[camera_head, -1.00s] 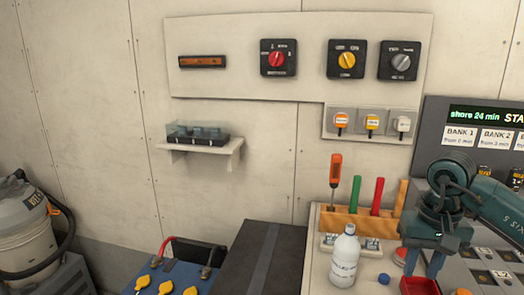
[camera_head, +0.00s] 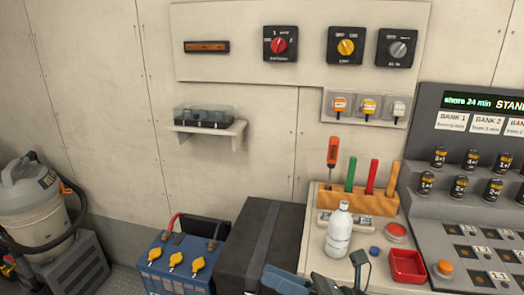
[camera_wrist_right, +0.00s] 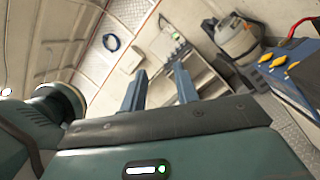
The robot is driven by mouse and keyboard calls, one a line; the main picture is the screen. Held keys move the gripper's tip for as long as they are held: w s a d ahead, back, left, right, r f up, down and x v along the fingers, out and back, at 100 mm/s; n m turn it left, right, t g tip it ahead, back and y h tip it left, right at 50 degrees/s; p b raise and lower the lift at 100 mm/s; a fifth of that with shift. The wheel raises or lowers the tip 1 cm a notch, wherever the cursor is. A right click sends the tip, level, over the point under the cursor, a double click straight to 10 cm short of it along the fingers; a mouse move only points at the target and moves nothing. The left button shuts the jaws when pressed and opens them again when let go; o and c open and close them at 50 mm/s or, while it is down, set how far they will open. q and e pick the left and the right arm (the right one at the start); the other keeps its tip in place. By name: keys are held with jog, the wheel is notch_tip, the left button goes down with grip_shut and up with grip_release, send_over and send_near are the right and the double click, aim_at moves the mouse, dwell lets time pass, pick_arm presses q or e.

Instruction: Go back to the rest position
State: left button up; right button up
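My right gripper (camera_head: 318,272) shows low in the head view, at the bottom edge in front of the black box and the white bench; most of its arm is out of frame. In the right wrist view its two blue fingers (camera_wrist_right: 160,72) stand apart with nothing between them, so it is open and empty. It points out over the floor area, with a wall and a small bench beyond. My left gripper is in neither view.
A white bottle (camera_head: 339,230), a red tray (camera_head: 407,266) and a tool rack (camera_head: 357,201) are on the bench near my right gripper. A black box (camera_head: 262,240) and a blue battery (camera_head: 178,265) stand left of it. A vacuum cleaner (camera_head: 32,205) is far left.

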jog(key=d+f+m+t+h+p, duration=0.1)
jog(key=d+f+m+t+h, duration=0.4)
jog(key=m, duration=0.9)
jog(key=d+f+m+t+h, duration=0.2)
jog(key=f+m+t+h, duration=0.4)
jog(key=m, duration=0.7)
pick_arm(q)
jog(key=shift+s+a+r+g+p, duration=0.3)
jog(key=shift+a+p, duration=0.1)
jog(key=shift+p, duration=0.25)
pick_arm(e)
jog(key=s+d+f+m+g+h, duration=0.2)
jog(key=s+f+m+g+h, duration=0.1)
jog(key=s+f+m, duration=0.2)
jog(key=s+d+f+m+g+h, duration=0.2)
jog(key=s+f+m+g+h, duration=0.1)
jog(key=s+f+m, duration=0.2)
notch_tip(320, 180, down, 2)
jog(key=m, duration=0.3)
jog(key=shift+d+f, duration=0.15)
jog(key=shift+d, duration=0.1)
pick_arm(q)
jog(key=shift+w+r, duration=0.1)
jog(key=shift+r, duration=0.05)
pick_arm(e)
jog(key=shift+s, duration=0.1)
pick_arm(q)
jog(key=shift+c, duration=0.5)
